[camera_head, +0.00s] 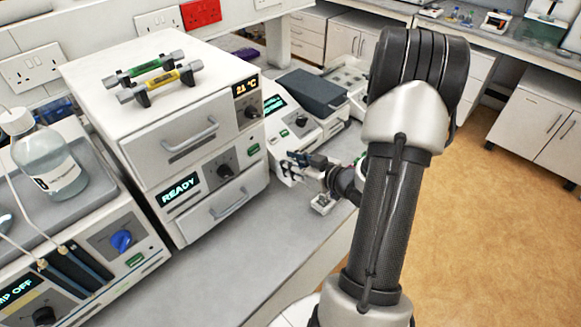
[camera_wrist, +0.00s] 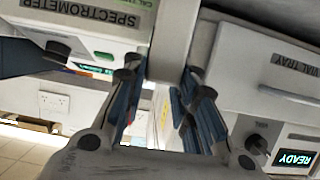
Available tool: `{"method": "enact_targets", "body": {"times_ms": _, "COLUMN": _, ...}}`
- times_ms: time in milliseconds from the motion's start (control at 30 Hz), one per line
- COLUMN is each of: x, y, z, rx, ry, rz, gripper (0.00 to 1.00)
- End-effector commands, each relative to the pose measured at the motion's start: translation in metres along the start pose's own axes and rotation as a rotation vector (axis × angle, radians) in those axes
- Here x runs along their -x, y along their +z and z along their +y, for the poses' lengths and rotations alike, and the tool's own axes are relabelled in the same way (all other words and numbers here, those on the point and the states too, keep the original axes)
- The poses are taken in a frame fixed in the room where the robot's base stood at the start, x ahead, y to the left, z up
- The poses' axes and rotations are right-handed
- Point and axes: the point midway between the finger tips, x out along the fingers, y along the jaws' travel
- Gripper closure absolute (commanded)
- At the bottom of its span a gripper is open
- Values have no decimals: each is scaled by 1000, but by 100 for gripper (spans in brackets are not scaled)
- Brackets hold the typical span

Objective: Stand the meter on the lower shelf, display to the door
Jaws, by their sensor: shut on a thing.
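My gripper (camera_head: 297,160) is just right of the white two-tier unit, in front of the small white instrument in the head view. In the wrist view my gripper (camera_wrist: 163,68) has its two dark, blue-sided fingers closed on a plain pale grey bar-like thing (camera_wrist: 172,40). The bar runs out of the top of the picture, so its full shape is hidden. I cannot tell whether it is the meter. No display shows on it, and no other thing is clearly the meter. The lower shelf cannot be made out.
The white two-tier unit (camera_head: 165,115) has pull handles, a "21 °C" display and a "READY" display. A white instrument (camera_head: 290,112) with a display stands beside it. A bottle (camera_head: 48,160) stands at the left. The grey bench top (camera_head: 215,275) is clear in front.

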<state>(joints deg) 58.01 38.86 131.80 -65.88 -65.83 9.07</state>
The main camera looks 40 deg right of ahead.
Motion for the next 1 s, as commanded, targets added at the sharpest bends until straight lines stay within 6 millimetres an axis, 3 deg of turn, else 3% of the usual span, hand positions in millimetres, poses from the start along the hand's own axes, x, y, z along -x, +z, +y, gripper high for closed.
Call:
{"method": "enact_targets", "body": {"times_ms": 600, "x": 50, "y": -136, "z": 0, "rx": 5, "ry": 0, "rz": 3, "gripper": 100}}
{"method": "enact_targets", "body": {"times_ms": 800, "x": 58, "y": -158, "z": 0, "rx": 2, "ry": -1, "rz": 1, "gripper": 100}}
{"method": "enact_targets", "body": {"times_ms": 1000, "x": 60, "y": -163, "z": 0, "rx": 0, "ry": -1, "rz": 1, "gripper": 100}}
